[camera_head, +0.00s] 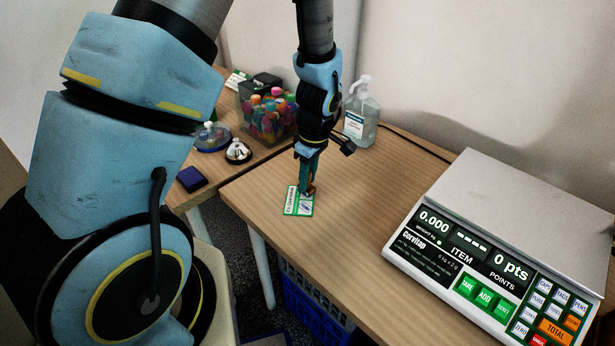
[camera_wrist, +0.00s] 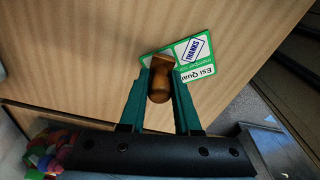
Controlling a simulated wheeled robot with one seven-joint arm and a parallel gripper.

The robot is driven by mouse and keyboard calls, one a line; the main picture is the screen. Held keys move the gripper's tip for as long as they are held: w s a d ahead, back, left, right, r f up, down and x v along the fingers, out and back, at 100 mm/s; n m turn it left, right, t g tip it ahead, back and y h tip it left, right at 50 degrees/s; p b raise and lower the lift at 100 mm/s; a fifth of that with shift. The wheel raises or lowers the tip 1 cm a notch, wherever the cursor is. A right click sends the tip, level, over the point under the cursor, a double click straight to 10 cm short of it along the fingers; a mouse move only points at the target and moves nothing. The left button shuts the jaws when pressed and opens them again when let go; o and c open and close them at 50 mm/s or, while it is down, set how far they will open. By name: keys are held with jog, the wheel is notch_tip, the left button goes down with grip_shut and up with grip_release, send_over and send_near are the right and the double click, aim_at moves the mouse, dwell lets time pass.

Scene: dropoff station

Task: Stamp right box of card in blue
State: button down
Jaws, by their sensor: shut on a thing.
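The card (camera_head: 291,208) is white and green and lies on the right-hand table near its left edge. It also shows in the wrist view (camera_wrist: 208,64), with its heading upside down. A blue framed THANKS mark is in the box on the picture's right there. The other box is largely hidden behind the stamp. My gripper (camera_head: 308,186) is shut on a stamp with a brown wooden handle (camera_wrist: 160,78), over that box. I cannot tell whether the stamp's face touches the card. A dark blue ink pad (camera_head: 190,179) lies on the left-hand table's front edge.
A pump bottle (camera_head: 361,115) stands behind my gripper. A scale (camera_head: 530,210) fills the right. Wood between card and scale is clear.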

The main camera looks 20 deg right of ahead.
jog(key=shift+f+b, duration=0.3)
jog(key=shift+f, duration=0.1)
dwell(1.1)
jog(key=shift+r, duration=0.1)
jog(key=shift+r+p, duration=2.65)
jog(key=shift+r, duration=0.8)
